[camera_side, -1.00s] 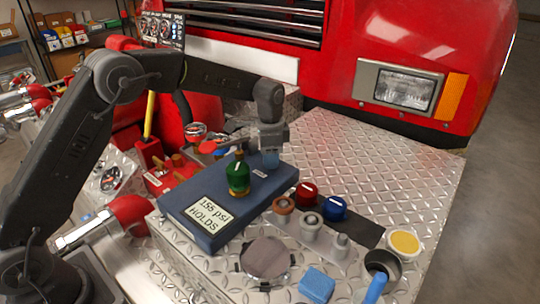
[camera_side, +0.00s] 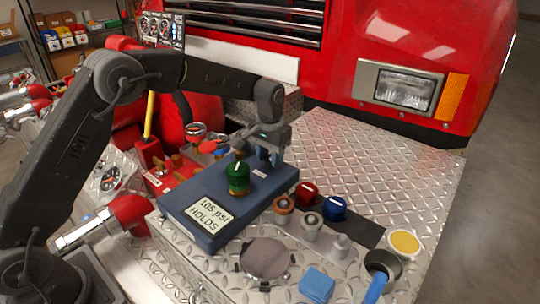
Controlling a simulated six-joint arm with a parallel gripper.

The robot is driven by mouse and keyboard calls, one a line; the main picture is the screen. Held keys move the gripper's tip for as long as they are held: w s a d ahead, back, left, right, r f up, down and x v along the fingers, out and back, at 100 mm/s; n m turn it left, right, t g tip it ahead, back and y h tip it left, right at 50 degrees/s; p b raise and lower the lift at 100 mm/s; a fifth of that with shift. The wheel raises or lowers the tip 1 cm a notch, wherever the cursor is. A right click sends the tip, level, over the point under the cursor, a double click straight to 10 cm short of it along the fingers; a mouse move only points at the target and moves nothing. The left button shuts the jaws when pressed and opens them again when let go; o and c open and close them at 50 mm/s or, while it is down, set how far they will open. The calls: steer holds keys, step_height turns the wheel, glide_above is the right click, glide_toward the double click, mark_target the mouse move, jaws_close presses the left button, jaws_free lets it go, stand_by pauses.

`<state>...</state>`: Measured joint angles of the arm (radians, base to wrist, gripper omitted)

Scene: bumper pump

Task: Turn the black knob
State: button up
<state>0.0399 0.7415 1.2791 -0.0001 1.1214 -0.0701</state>
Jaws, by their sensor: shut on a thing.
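A blue panel (camera_side: 235,225) lies on the diamond-plate surface, with a green knob (camera_side: 238,178) standing near its middle. My gripper (camera_side: 270,158) points down at the far right part of the panel, behind the green knob and apart from it. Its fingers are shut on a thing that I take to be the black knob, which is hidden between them. A white sign (camera_side: 208,213) on the panel's front shows what looks like "105 psi HOLDS".
A red knob (camera_side: 307,193), a blue knob (camera_side: 334,208) and several grey and copper fittings stand right of the panel. A blue sponge (camera_side: 317,285), a dark pan (camera_side: 383,265) and a yellow-topped round can (camera_side: 405,243) lie nearer. The plate behind them is clear.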

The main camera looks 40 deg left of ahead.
mark_target(270, 157)
steer(key=n, duration=0.6)
steer(key=shift+n, duration=0.3)
stand_by(0.4)
steer(key=o, duration=0.9)
steer(key=shift+r, duration=0.1)
step_height(270, 157, up, 14)
steer(key=shift+f, duration=0.15)
